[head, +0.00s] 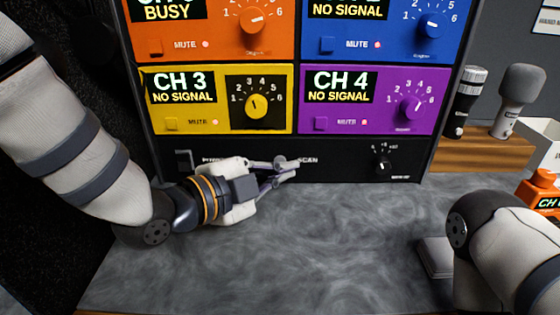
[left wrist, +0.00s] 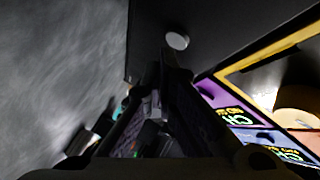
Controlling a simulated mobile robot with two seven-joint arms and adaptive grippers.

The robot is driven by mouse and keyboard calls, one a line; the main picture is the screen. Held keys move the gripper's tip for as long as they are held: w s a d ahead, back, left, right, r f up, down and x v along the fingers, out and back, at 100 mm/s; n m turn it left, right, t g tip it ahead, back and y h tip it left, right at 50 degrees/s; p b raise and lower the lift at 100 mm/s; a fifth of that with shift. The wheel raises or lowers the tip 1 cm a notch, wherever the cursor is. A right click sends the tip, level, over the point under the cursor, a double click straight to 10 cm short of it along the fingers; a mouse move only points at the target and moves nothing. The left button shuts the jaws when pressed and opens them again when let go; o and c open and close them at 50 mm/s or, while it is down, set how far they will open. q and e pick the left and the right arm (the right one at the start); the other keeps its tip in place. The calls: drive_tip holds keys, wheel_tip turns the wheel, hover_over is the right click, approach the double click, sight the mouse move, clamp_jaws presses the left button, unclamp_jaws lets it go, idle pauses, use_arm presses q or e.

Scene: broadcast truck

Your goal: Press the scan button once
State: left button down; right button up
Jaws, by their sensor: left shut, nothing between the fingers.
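The scan button (left wrist: 177,41) is a pale round disc on the black bottom strip of the rack, seen just past my fingertips in the left wrist view. In the head view the SCAN label (head: 308,160) shows just right of my fingertips, and my fingers overlap the button's area. My left gripper (head: 288,167) is shut and empty, reaching right along the strip, close to the label. It also shows in the left wrist view (left wrist: 165,62). I cannot tell whether it touches the button. My right gripper is out of view; only part of that arm shows.
Above the strip are the orange, blue, yellow CH 3 (head: 215,99) and purple CH 4 (head: 366,99) panels with knobs. A small knob (head: 383,166) sits right on the strip. Microphones (head: 516,98) stand at the right. The grey worktop (head: 270,260) is mostly clear.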

use_arm(q)
drive_tip(key=shift+w, duration=0.25)
drive_tip(key=shift+w, duration=0.35)
idle(0.6)
drive_tip(key=shift+s+r+p, duration=0.2)
drive_tip(key=shift+s+p, duration=0.1)
drive_tip(key=shift+s, duration=0.5)
drive_tip(key=shift+f, duration=0.15)
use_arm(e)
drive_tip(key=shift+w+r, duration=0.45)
